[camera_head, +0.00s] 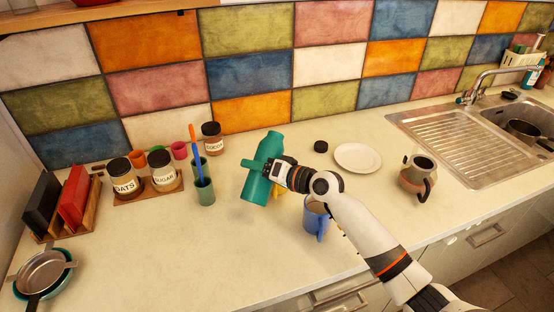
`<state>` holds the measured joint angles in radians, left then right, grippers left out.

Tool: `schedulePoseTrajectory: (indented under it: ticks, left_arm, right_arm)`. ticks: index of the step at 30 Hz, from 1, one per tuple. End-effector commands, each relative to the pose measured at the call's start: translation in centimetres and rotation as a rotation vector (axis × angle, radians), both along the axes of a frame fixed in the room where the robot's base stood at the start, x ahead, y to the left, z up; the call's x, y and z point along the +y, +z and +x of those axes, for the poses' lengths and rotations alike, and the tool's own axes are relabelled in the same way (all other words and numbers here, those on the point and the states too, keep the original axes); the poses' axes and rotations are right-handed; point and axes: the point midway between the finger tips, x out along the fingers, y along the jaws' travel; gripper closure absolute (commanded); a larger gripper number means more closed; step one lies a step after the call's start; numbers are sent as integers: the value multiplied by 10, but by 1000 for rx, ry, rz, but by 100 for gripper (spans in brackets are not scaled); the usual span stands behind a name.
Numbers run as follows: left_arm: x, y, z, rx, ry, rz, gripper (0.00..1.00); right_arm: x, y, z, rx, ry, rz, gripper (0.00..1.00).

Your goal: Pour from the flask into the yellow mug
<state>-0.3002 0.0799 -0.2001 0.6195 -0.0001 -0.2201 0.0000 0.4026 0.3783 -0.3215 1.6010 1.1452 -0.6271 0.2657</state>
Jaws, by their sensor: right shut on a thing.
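The teal flask (257,188) is held above the counter, leaning with its upper end to the right; I cannot tell whether anything flows from it. My right gripper (264,168) is shut around the middle of the flask. The yellow mug (279,188) is mostly hidden behind the flask and my right gripper; only a small yellow part shows, just right of the flask. I cannot tell how far the flask is from the mug's opening. My left gripper is not in view.
A blue mug (316,220) stands under my right forearm. A green cup with utensils (204,191) and labelled jars (124,180) are to the left.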

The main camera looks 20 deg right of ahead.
Motion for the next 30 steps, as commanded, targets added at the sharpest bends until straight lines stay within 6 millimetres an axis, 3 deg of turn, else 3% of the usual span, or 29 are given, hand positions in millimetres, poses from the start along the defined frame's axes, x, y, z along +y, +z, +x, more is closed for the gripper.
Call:
schedulePoseTrajectory:
  ticks: [1,15,18,22,30]
  left_arm:
    - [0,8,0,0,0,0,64]
    - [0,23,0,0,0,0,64]
    - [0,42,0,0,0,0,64]
    - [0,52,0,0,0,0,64]
    - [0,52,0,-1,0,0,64]
  right_arm:
    - [1,3,-1,22,0,22,74]
    - [7,-13,-8,253,0,220,74]
    - [9,2,-9,301,0,264,74]
    - [11,6,-12,359,1,312,74]
    - [10,1,-10,430,1,373,74]
